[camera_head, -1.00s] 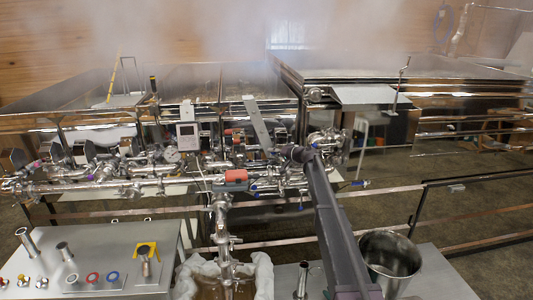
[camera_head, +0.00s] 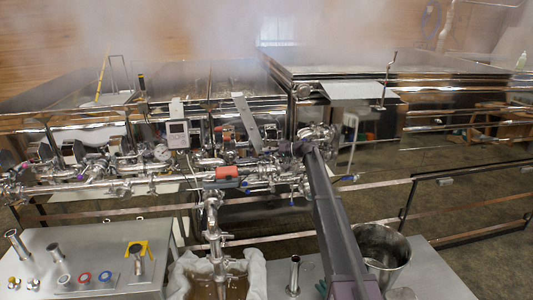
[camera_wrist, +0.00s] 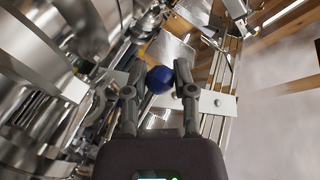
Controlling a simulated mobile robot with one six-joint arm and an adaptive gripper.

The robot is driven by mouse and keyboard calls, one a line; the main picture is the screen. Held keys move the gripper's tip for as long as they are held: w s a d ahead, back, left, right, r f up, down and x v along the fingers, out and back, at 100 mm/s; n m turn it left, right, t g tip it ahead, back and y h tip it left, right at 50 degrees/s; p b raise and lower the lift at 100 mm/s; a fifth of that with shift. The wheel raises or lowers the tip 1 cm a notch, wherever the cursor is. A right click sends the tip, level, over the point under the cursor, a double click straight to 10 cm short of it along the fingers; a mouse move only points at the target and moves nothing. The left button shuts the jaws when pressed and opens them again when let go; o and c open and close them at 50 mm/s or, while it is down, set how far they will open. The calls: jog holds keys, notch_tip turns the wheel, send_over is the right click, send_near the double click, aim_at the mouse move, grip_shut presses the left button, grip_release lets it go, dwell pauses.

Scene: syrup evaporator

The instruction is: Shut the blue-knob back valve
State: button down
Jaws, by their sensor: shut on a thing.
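The blue knob (camera_wrist: 159,80) is a round ball in the middle of the wrist view, among steel pipes and fittings. My gripper (camera_wrist: 160,74) has one finger on each side of the knob and is shut on it. The stem under the knob is hidden, so I cannot tell how far the valve is turned. In the camera_head view my arm reaches to the right end of the steel pipework (camera_head: 125,182). The gripper and the held knob cannot be made out there.
Steaming steel pans (camera_head: 350,70) stand behind the pipework. A red-topped box (camera_head: 227,172) sits on the pipes left of my arm. In front are a grey table (camera_head: 45,238) with fittings, a cloth-lined tub (camera_head: 253,280) and a steel bucket (camera_head: 382,252). A rail (camera_head: 470,171) runs at right.

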jog(key=shift+c, duration=2.1)
grip_release()
jog(key=shift+s+d, duration=0.1)
jog(key=shift+s, duration=0.05)
